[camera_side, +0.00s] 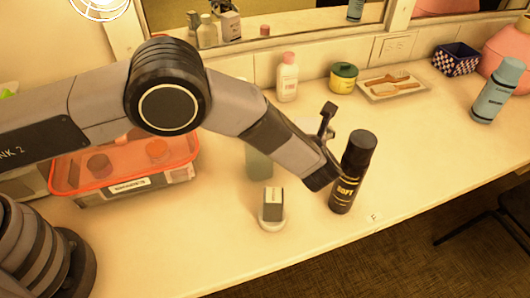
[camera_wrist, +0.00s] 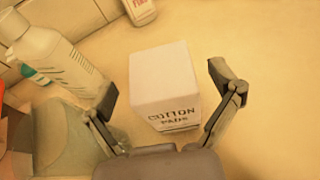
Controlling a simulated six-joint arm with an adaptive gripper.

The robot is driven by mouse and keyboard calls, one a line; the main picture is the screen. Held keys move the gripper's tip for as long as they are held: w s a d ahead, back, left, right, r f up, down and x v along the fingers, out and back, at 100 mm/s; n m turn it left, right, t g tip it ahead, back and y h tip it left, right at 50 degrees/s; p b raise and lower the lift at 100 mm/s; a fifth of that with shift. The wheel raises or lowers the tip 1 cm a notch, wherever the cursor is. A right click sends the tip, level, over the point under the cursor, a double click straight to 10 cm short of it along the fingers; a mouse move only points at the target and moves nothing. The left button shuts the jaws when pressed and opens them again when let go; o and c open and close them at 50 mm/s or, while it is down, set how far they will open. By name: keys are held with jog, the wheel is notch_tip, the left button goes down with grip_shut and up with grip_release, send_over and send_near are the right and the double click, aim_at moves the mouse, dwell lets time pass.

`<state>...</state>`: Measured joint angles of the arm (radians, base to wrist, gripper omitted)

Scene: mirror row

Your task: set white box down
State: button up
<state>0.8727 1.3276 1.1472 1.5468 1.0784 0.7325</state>
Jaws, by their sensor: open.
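The white box (camera_wrist: 165,80), lettered "COTTON PADS", shows whole in the wrist view. It lies between the two spread fingers of my gripper (camera_wrist: 168,88), with a gap on either side. My gripper is open. The box appears to rest on the pale counter (camera_wrist: 265,115). In the side view my gripper (camera_side: 327,118) is low over the counter, behind the black spray can, with one dark finger sticking up. My arm hides most of the box there.
The black can (camera_side: 354,170) stands close to my wrist. The front right counter is clear.

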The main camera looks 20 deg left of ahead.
jog(key=v, duration=0.5)
jog(key=shift+s+d+r, duration=0.1)
jog(key=shift+s, duration=0.05)
jog(key=a+r+n+g+y, duration=0.2)
jog(key=a+r+n+g, duration=0.3)
jog(key=a+r+n, duration=0.85)
jog(key=s+a+r+n+g+h, duration=0.1)
jog(key=s+a+r+n, duration=0.1)
jog(key=s+a+r, duration=0.35)
jog(key=s+a+r+n+g+h, duration=0.1)
jog(key=s+a+r+n+g, duration=0.15)
jog(key=a+r, duration=0.65)
jog(key=s+a+n+h, duration=0.1)
jog(key=s+a+n, duration=0.2)
jog(key=s, duration=0.5)
jog(key=s+a+n+t+h, duration=0.1)
jog(key=s+a+n+h, duration=0.1)
jog(key=s+n, duration=0.4)
jog(key=s+a+n+h, duration=0.2)
jog(key=s+a+n, duration=0.2)
jog(key=s, duration=0.6)
jog(key=shift+s+a+r+t, duration=0.15)
jog(key=shift+a+r+t, duration=0.15)
jog(key=shift+r, duration=0.2)
